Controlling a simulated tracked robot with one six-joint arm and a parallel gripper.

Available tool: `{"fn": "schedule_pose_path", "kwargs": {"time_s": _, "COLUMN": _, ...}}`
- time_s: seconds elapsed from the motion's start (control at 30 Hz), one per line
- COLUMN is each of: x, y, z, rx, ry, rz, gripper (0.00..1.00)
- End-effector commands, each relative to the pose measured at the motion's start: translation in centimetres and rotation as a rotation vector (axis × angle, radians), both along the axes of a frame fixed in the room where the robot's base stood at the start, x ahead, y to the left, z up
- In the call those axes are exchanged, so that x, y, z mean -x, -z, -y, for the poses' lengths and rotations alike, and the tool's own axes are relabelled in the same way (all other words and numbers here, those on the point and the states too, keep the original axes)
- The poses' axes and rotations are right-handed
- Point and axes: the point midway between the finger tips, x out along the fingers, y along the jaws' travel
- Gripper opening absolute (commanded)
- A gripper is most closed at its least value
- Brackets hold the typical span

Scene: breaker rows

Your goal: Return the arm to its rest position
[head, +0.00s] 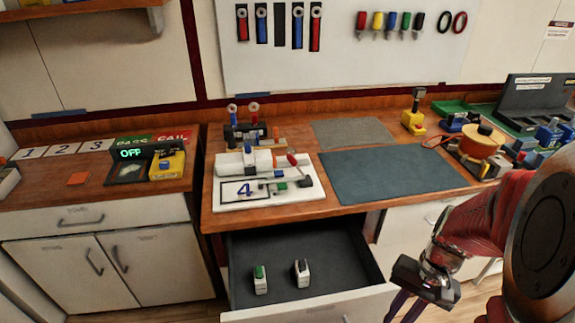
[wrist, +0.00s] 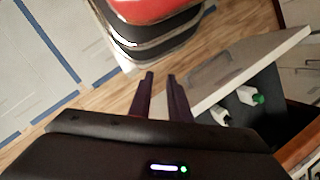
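My arm (head: 480,225) is at the right of the head view, bent so that the gripper hangs low. My gripper (wrist: 160,76) has its two dark fingers a little apart, with bare floor showing between them and nothing held. In the head view the fingers point down, in front of the bench and beside the open drawer, and their tips are partly cut off by the frame edge.
The open drawer (head: 335,262) holds a green-topped breaker (head: 260,279) and a dark-topped breaker (head: 301,273). It juts out left of my gripper. A white board (head: 300,194) marked 4 and a dark mat (head: 390,176) lie on the bench.

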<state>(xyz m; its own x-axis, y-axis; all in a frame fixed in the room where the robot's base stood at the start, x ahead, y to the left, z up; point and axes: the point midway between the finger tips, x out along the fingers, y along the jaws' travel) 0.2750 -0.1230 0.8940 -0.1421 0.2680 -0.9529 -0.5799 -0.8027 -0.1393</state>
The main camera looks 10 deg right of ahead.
Motion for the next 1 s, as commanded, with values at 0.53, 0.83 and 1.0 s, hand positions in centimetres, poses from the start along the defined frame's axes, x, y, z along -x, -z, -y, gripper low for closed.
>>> {"fn": "schedule_pose_path", "kwargs": {"time_s": 0.53, "x": -2.5, "y": -8.0, "z": -3.1, "rx": 0.25, "ry": -0.21, "rz": 0.262, "gripper": 0.17}}
{"fn": "schedule_pose_path", "kwargs": {"time_s": 0.83, "x": -3.0, "y": -12.5, "z": -6.0, "rx": 0.336, "ry": -0.343, "rz": 0.431, "gripper": 0.17}}
{"fn": "schedule_pose_path", "kwargs": {"time_s": 1.0, "x": -2.8, "y": -15.1, "z": -8.0, "rx": 0.365, "ry": -0.416, "rz": 0.531, "gripper": 0.17}}
